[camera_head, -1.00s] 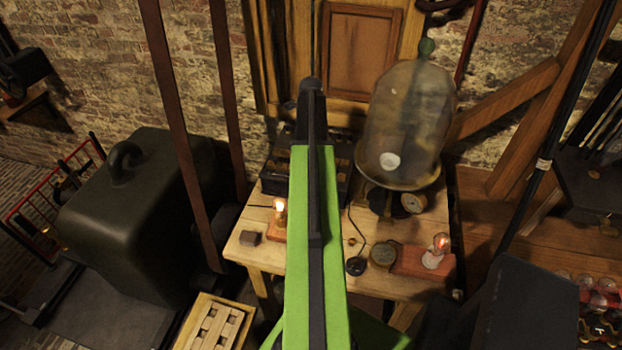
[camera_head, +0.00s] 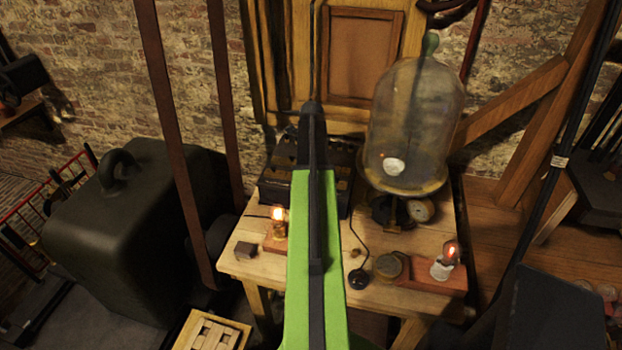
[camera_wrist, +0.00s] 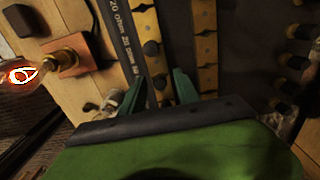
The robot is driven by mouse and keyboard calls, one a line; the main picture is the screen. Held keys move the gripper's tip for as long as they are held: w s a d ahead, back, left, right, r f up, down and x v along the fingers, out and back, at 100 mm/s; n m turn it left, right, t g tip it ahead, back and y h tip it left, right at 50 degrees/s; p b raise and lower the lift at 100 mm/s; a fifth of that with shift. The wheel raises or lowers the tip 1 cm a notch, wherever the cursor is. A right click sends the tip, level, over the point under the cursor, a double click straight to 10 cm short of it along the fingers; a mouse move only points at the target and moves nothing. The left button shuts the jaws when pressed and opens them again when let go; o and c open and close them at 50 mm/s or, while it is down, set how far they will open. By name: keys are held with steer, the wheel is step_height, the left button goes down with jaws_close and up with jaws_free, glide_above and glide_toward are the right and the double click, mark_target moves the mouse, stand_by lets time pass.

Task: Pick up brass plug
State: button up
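A dark box with brass bars (camera_head: 270,185) stands on the wooden table, partly hidden behind my green arm in the head view. In the wrist view, a brass bar (camera_wrist: 145,22) runs beside a printed ohm strip. I cannot tell which is the brass plug meant. My gripper (camera_wrist: 157,78) has its two green fingers apart, on either side of the bar's lower end. Nothing shows held between them. The head view hides the fingers.
A glass bell jar (camera_head: 410,120) stands right of the box. Lit bulbs stand at the left (camera_head: 278,222) and right (camera_head: 446,258). A small brass piece (camera_head: 355,253) lies near a black cord. A large dark block (camera_head: 130,215) stands left of the table.

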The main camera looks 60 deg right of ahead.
jaws_close()
step_height(320, 180, up, 10)
steer(key=p, duration=1)
steer(key=d+f+n+b, duration=0.1)
steer(key=d+f+b, duration=0.1)
steer(key=w+d+f+n+b, duration=0.1)
steer(key=d+f+b, duration=0.1)
steer(key=f+b, duration=0.1)
steer(key=w+d+f+n+b, duration=0.1)
steer(key=d+f+b, duration=0.1)
steer(key=d, duration=0.1)
steer(key=shift+w+d+f, duration=0.1)
steer(key=shift+f, duration=0.1)
